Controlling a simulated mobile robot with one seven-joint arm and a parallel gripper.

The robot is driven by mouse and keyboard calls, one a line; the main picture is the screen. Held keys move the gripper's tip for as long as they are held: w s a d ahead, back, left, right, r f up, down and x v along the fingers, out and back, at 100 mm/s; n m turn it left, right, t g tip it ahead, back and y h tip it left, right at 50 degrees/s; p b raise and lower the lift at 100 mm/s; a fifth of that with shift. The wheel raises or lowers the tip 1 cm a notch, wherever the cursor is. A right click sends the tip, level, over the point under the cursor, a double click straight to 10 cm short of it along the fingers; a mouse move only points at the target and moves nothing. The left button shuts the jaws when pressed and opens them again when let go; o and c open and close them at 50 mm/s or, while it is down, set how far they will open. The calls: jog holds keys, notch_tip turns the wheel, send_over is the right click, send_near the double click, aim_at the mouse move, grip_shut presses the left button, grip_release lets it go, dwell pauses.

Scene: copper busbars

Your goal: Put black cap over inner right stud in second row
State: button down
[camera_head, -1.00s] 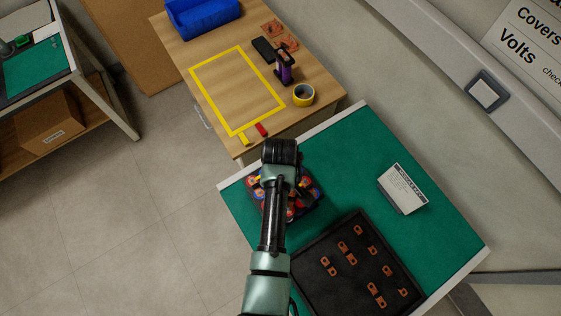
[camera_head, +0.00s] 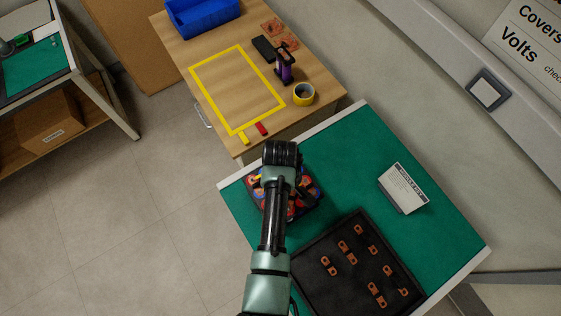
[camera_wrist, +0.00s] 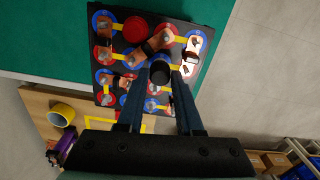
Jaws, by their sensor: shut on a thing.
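My gripper (camera_wrist: 158,78) is shut on the black cap (camera_wrist: 159,70), seen from above between the fingertips in the wrist view. The cap is over the dark board (camera_wrist: 186,102) with red and blue rings, yellow strips and copper busbars. I cannot tell whether the cap touches a stud; the stud directly under it is hidden. A red cap (camera_wrist: 135,29) sits on the board near its far edge. In the head view my arm covers much of the board (camera_head: 315,192), and the fingers and black cap are hidden.
A black tray (camera_head: 345,222) with several copper busbars lies on the green mat (camera_head: 345,150). A white sign (camera_head: 402,187) stands to the right. The wooden table (camera_head: 325,80) beyond holds a blue bin (camera_head: 203,17), a yellow tape roll (camera_head: 303,94) and a purple-black tool (camera_head: 285,70).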

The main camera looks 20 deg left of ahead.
jog(key=shift+f+b, duration=0.45)
jog(key=shift+f, duration=0.45)
jog(key=shift+f, duration=0.25)
jog(key=shift+c, duration=2.4)
grip_release()
notch_tip(320, 180, up, 6)
jog(key=p, duration=0.6)
jog(key=shift+r, duration=0.1)
